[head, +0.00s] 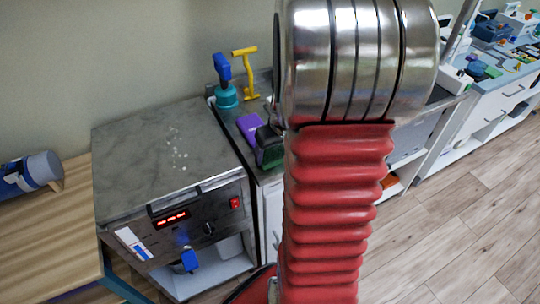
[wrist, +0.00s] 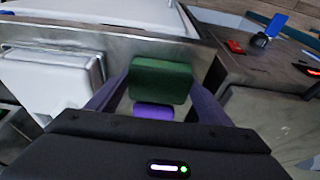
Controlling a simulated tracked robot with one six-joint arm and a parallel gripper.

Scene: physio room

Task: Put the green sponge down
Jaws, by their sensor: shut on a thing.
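The green sponge (wrist: 161,80) is a dark green block in the wrist view. My gripper (wrist: 158,92) is shut on it, with one purple finger at each side. In the head view the green sponge (head: 270,156) shows as a dark block over the steel counter, left of my red arm sleeve. My arm hides part of this area. A small purple piece (wrist: 153,111) shows between the fingers below the sponge. I cannot tell whether the sponge touches the counter.
A grey steel-topped unit (head: 165,150) with a red display stands left of the counter. A teal-based blue object (head: 225,90) and a yellow T-shaped item (head: 245,70) stand at the counter's back. A white basin (wrist: 55,80) lies left in the wrist view.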

